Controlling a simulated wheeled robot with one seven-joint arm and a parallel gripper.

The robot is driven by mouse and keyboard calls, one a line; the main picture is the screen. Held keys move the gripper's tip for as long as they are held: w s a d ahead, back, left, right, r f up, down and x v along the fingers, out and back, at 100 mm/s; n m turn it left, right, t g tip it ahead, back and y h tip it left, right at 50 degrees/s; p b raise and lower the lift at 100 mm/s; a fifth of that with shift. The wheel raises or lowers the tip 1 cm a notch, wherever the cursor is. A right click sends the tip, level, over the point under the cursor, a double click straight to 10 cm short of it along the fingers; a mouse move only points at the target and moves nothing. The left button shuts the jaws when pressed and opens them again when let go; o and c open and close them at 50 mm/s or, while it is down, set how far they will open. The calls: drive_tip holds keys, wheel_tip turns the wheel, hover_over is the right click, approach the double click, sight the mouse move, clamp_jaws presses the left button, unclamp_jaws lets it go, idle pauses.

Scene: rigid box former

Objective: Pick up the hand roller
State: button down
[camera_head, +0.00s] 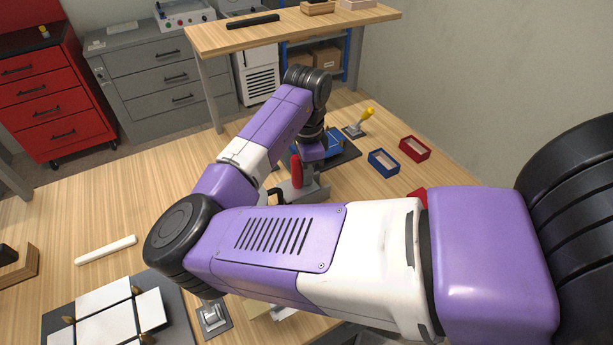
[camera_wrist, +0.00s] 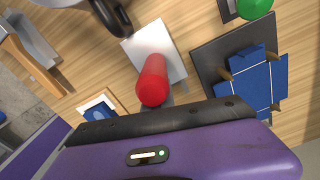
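I cannot surely pick out the hand roller. A dark, curved handle shows at the top of the wrist view (camera_wrist: 112,16), cut off by the frame edge; what it belongs to is unclear. A dark handle also shows beside my arm in the head view (camera_head: 275,196). My gripper's purple and black body (camera_wrist: 160,122) fills the bottom of the wrist view.
A red upright handle (camera_wrist: 153,82) stands on a pale plate (camera_wrist: 170,42) close before my gripper. Blue panels (camera_wrist: 243,80) lie on a dark board (camera_wrist: 205,64) to the right. The head view shows a yellow-handled device (camera_head: 368,114), a blue tray (camera_head: 384,163) and a white bar (camera_head: 106,250).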

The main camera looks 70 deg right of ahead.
drive_tip(key=c, duration=2.2)
unclamp_jaws()
drive_tip(key=c, duration=1.1)
unclamp_jaws()
